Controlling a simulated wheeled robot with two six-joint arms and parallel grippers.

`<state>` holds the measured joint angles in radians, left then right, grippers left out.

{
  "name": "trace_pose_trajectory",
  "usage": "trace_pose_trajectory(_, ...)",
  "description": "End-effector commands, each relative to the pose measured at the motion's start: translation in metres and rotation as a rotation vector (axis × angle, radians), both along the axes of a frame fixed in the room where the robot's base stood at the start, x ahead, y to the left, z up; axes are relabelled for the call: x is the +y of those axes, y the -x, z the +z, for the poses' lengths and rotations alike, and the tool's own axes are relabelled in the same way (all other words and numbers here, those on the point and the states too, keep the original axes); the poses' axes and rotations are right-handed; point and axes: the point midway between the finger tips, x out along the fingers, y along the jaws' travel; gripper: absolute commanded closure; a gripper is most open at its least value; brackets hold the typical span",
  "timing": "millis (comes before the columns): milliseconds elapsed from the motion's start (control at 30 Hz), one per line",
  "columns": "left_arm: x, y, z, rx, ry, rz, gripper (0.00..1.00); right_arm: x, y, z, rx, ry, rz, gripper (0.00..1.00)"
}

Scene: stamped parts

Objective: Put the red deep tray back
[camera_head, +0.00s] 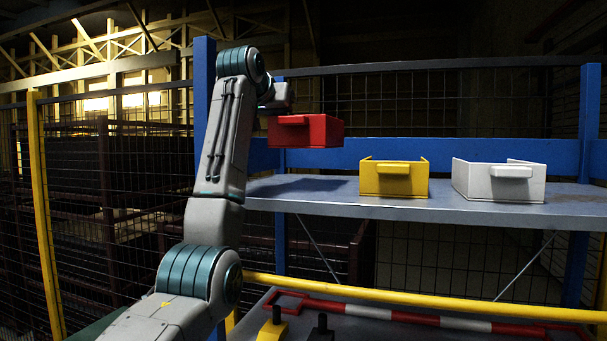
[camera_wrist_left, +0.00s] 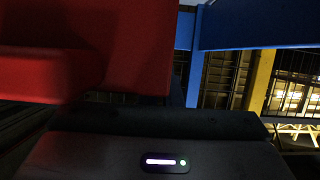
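The red deep tray (camera_head: 322,131) hangs in the air above the left end of the grey shelf (camera_head: 330,196), with a dark shadow on the shelf below it. Its handle faces the front. My left gripper (camera_head: 272,108) is at the tray's left side and holds it up; its fingers are mostly hidden. In the left wrist view the red tray (camera_wrist_left: 130,45) fills the upper left, close to the dark gripper body. My right gripper is not in view.
A yellow tray (camera_head: 394,181) and a white tray (camera_head: 480,183) stand on the shelf to the right. The shelf's left part is bare. A blue post (camera_head: 203,75) stands at the left, and a yellow rail (camera_head: 420,294) crosses below the shelf.

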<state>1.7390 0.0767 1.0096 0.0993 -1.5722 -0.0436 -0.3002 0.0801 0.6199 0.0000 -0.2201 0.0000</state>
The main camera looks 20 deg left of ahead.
Motion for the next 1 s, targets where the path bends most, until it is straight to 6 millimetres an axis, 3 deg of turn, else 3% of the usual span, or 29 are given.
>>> trace_pose_trajectory(300, 0.000, 0.000, -0.044, -0.001, 0.000, 0.000, 1.00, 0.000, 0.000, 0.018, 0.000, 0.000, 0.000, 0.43)
trace_pose_trajectory(800, 0.001, 0.000, -0.087, -0.002, 0.001, 0.001, 1.00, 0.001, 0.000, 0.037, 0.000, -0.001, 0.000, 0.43)
trace_pose_trajectory(1000, 0.000, 0.001, -0.091, -0.003, 0.001, 0.000, 1.00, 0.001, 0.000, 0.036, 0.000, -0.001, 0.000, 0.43)
